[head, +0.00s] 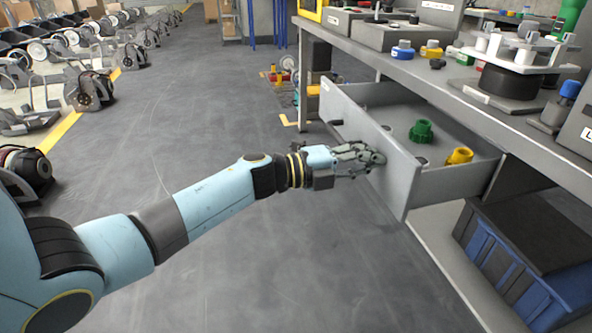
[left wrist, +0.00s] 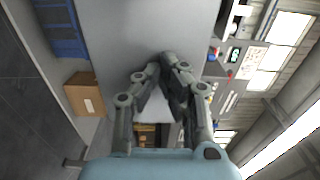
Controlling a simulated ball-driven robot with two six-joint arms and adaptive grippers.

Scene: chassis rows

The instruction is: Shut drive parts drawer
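The grey drawer (head: 400,182) under the workbench is pulled out. A green knobbed part (head: 421,132) and a yellow part (head: 459,156) sit inside it, with small round grey pieces partly hidden by its front. My left gripper (head: 378,158) is at the outer face of the drawer front, its fingertips touching or almost touching it. In the left wrist view the fingers (left wrist: 161,66) come together with nothing visible between them, and the plain grey drawer front (left wrist: 140,25) fills the space beyond. My right gripper is not in view.
The workbench (head: 385,62) above the drawer carries cases and coloured parts. A dark-lidded blue crate (head: 525,245) stands on the lower shelf. Rows of wheeled chassis (head: 92,88) stand at the left. The floor (head: 230,120) between is clear.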

